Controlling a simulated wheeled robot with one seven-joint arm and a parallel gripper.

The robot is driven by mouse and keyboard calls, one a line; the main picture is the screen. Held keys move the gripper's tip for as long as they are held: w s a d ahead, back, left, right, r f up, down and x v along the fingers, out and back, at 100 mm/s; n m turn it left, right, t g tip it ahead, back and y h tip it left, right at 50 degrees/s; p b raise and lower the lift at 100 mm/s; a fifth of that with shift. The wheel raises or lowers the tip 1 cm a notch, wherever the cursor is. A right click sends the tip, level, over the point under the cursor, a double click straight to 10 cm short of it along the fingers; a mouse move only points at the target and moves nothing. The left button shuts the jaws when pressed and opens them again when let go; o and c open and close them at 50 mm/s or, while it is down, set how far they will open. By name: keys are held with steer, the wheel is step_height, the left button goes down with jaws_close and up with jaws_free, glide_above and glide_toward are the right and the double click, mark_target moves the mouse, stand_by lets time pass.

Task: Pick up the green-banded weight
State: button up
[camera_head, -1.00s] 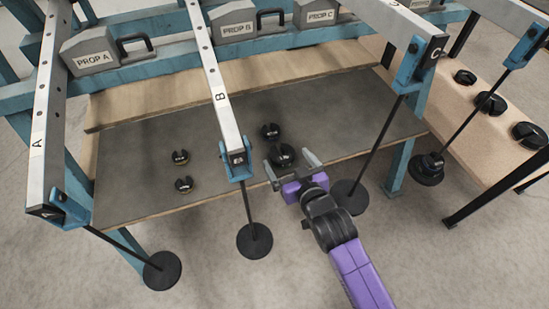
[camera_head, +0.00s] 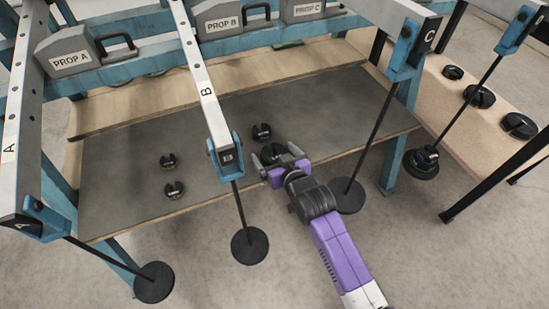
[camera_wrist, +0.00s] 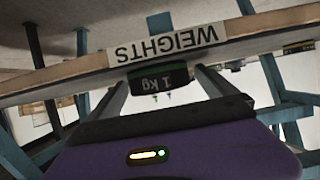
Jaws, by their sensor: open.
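In the wrist view a dark weight marked 1 kg (camera_wrist: 158,82), with a green edge, lies ahead between my two fingers, at the edge of a board labelled WEIGHTS (camera_wrist: 170,45). My gripper (camera_head: 273,155) is open, low over the front of the grey table in the head view, with its fingers to either side of the weight. It also shows in the wrist view (camera_wrist: 160,74). In the head view my gripper mostly covers that weight, and its band cannot be seen. I cannot tell whether the fingers touch it.
Another dark weight (camera_head: 262,131) sits just behind my gripper. Two more (camera_head: 168,161) (camera_head: 174,189) lie on the table's left. Beam B (camera_head: 205,90) and its hanging rod (camera_head: 240,208) stand left of my gripper; the rod under beam C (camera_head: 370,135) is to the right.

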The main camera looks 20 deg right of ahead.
steer(key=shift+c, duration=0.3)
jaws_close()
step_height(320, 180, up, 24)
steer(key=p, duration=1)
steer(key=shift+f, duration=0.25)
